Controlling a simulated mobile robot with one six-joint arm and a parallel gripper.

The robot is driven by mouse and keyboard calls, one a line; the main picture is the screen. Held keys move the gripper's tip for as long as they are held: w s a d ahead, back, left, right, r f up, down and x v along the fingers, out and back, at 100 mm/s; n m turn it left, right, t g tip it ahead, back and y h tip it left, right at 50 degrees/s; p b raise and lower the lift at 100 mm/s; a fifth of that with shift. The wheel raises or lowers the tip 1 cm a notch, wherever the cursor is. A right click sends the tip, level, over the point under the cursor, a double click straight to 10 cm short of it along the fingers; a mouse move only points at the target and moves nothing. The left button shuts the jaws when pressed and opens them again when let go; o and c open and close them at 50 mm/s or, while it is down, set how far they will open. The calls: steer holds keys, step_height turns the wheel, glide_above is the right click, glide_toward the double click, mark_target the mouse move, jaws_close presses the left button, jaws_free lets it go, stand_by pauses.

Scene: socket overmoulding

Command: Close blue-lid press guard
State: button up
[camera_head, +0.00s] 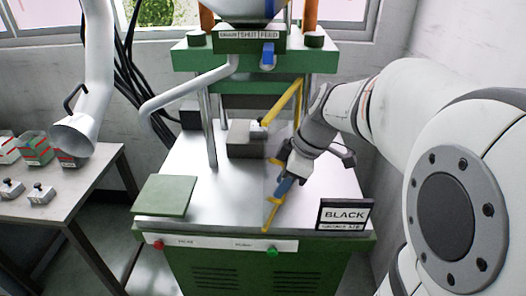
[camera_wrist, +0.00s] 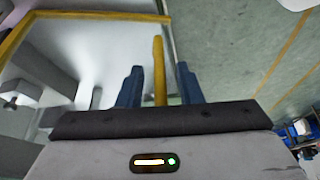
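The press (camera_head: 240,62) is green, with a pale hopper carrying a blue stripe (camera_head: 269,8) above it. Its guard is a clear panel in a yellow frame (camera_head: 283,103); the frame slants across the right side of the press bed, so the guard stands open. My gripper (camera_head: 283,187) is at the guard's front edge. In the wrist view, a yellow bar (camera_wrist: 159,70) of the guard stands between my two blue fingertips (camera_wrist: 159,82). A gap shows on each side of the bar, so the gripper is open around it. The arm hides part of the frame.
A grey mould block (camera_head: 248,138) sits on the metal bed. A green plate (camera_head: 166,195) lies at the bed's front left. A BLACK sign (camera_head: 345,214) stands front right, near my arm. A side table (camera_head: 60,190) with small parts is at left.

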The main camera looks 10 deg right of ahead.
jaws_close()
stand_by(0.4)
